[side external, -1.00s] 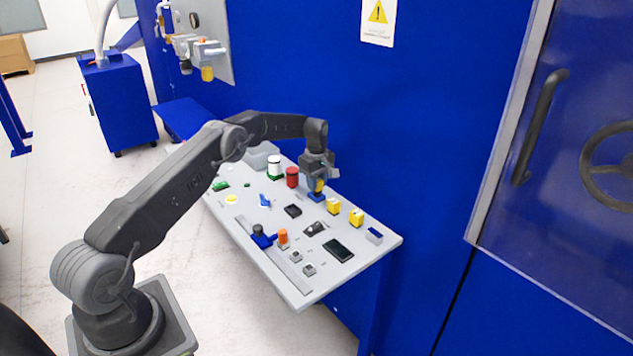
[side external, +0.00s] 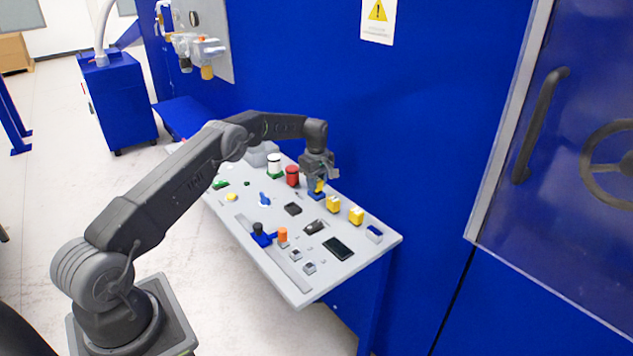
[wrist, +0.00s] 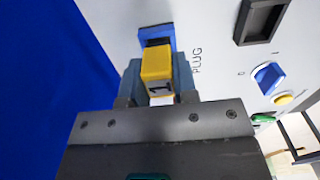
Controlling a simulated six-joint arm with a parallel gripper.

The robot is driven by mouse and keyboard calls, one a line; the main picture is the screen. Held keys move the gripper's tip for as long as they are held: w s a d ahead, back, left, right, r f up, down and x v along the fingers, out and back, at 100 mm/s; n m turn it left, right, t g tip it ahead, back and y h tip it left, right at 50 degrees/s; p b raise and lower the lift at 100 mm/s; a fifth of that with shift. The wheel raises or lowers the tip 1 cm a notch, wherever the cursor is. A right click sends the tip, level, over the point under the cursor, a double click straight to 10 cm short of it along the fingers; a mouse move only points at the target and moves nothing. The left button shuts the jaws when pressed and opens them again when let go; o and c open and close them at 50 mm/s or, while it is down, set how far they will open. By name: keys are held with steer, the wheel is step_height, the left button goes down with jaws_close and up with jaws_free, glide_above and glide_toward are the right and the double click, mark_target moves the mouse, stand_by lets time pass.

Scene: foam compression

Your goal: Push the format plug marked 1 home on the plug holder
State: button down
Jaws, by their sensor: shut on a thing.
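The blue plug holder (wrist: 156,33) lies just beyond the plug on the panel, beside the word PLUG. In the side view my gripper (side external: 319,183) points down over the holder (side external: 316,195), with a bit of the yellow plug (side external: 320,186) showing. The plug's lower end is at the holder; I cannot tell how deep it sits.
Two yellow plugs (side external: 333,203) (side external: 356,215) stand right of the holder. A red cylinder (side external: 292,176) and a white and green one (side external: 274,165) stand to the left. A blue wall rises close behind the panel (side external: 270,268). A black recess (wrist: 262,20) shows in the wrist view.

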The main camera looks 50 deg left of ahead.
steer(key=shift+f, duration=0.55)
steer(key=c, duration=0.8)
jaws_free()
step_height(320, 180, up, 14)
steer(key=s+d+r+m+t, duration=0.1)
steer(key=s+d+r+m, duration=0.3)
steer(key=d+r, duration=0.65)
steer(key=s+d+r+m+t, duration=0.2)
steer(key=s+d+r+m, duration=0.3)
steer(key=s+d+r, duration=0.35)
steer(key=s+d+f+m+t, duration=0.1)
steer(key=s+d+m, duration=0.1)
steer(key=s, duration=0.6)
steer(key=s+d+f+m, duration=0.2)
steer(key=s+d+m, duration=0.1)
steer(key=s, duration=0.6)
steer(key=s+d+f+m+t, duration=0.1)
steer(key=s+m, duration=0.3)
steer(key=s, duration=0.4)
steer(key=shift+s+d+f+t, duration=0.3)
steer(key=shift+s+d+f, duration=0.05)
steer(key=shift+d+f, duration=0.35)
